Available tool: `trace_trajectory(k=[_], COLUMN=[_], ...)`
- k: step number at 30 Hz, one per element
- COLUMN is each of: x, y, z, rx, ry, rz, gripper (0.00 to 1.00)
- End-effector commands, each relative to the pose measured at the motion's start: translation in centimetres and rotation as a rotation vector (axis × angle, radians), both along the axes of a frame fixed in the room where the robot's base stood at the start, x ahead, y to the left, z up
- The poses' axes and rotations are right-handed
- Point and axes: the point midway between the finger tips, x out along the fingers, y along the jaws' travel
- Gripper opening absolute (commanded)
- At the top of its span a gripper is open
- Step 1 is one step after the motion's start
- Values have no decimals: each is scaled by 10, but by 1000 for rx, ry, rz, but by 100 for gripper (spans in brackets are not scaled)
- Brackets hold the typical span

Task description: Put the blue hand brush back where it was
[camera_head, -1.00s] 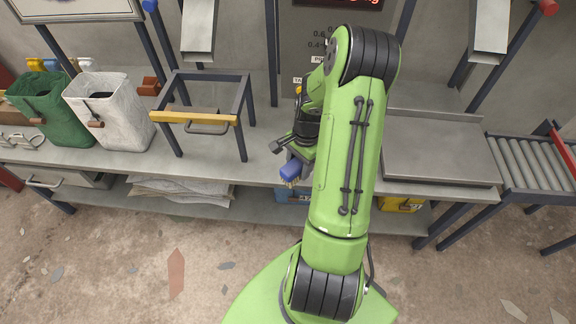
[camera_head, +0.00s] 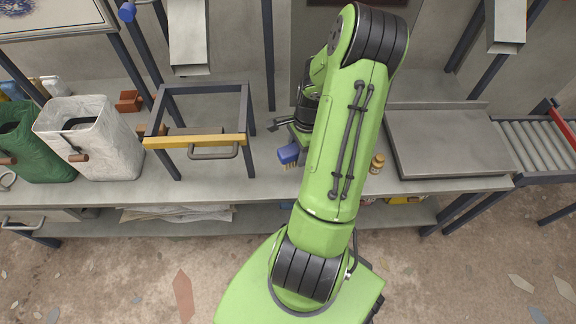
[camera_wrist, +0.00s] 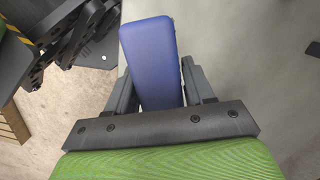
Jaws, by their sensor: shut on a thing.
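The blue hand brush (camera_head: 288,153) is held in my gripper above the bench top, near its front edge, with its pale bristles pointing down. In the wrist view the brush's blue body (camera_wrist: 152,62) lies between the two dark fingers. My gripper (camera_wrist: 160,92) is shut on it. In the head view my green arm hides much of the gripper and part of the bench behind it. I cannot tell how high the brush is above the bench.
A dark frame with a yellow front bar (camera_head: 195,141) stands left of the brush. White (camera_head: 105,140) and green (camera_head: 30,150) bags stand farther left. A small amber jar (camera_head: 377,164) and a flat metal plate (camera_head: 440,143) lie right of my arm. Grey bench (camera_head: 225,187) is bare before the frame.

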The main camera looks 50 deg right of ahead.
Motion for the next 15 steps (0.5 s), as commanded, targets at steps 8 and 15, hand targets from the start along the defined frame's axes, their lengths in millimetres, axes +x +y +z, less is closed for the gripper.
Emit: trace_trajectory(k=[8,15], x=[-1,-2], y=[1,1], z=[-59,-94], rx=[5,4], ry=[1,3], rz=[0,0], gripper=[24,24])
